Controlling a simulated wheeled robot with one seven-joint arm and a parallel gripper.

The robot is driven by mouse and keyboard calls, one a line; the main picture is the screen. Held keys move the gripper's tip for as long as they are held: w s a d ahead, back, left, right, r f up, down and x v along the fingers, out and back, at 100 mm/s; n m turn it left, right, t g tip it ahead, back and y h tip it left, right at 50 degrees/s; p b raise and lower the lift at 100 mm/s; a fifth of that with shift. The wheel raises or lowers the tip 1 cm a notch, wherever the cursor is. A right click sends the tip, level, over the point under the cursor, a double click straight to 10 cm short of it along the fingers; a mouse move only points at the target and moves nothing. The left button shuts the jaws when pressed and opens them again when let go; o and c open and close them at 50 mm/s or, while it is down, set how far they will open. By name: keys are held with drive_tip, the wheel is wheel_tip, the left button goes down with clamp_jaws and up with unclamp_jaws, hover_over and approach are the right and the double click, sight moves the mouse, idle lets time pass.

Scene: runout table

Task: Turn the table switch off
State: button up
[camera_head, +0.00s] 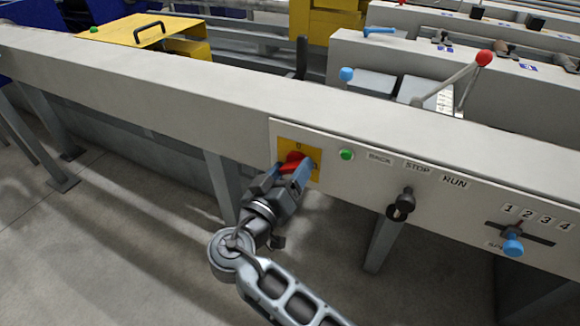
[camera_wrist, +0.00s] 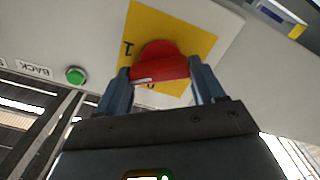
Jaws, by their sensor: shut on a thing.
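The table switch is a red rotary handle (camera_head: 291,161) on a yellow square plate (camera_head: 312,155) on the front panel of the runout table. In the wrist view the red handle (camera_wrist: 160,66) lies between the two fingers, across the yellow plate (camera_wrist: 196,45). The plate carries a "1" at its left and a "0" partly hidden behind the handle there. My gripper (camera_head: 290,172) reaches up to the panel from below and is shut on the handle. Its fingers (camera_wrist: 160,82) sit at both ends of the handle's red grip.
Right of the switch are a green lit button (camera_head: 346,154), a black lever (camera_head: 401,204) under the BACK, STOP and RUN labels, and a blue speed knob (camera_head: 513,244) at a 1-to-4 slot. A red-knobbed lever (camera_head: 484,58) stands behind. Open floor lies below the panel.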

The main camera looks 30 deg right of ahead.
drive_tip(key=n+p, duration=0.2)
drive_tip(key=n, duration=0.1)
drive_tip(key=n+p, duration=0.1)
drive_tip(key=n, duration=0.2)
drive_tip(key=shift+w+r+p, duration=0.15)
drive_tip(key=shift+r+p, duration=0.05)
drive_tip(key=shift+p, duration=0.15)
drive_tip(key=n+p, duration=0.3)
drive_tip(key=n, duration=0.2)
drive_tip(key=shift+w+f, duration=0.1)
drive_tip(key=shift+f, duration=0.05)
drive_tip(key=shift+n, duration=0.5)
drive_tip(key=o, duration=1)
drive_tip(key=shift+f, duration=0.1)
drive_tip(key=shift+o, duration=0.2)
drive_tip(key=shift+a, duration=0.15)
drive_tip(key=v, duration=0.7)
drive_tip(key=shift+s+a, duration=0.2)
drive_tip(key=shift+s, duration=0.1)
drive_tip(key=shift+f, duration=0.1)
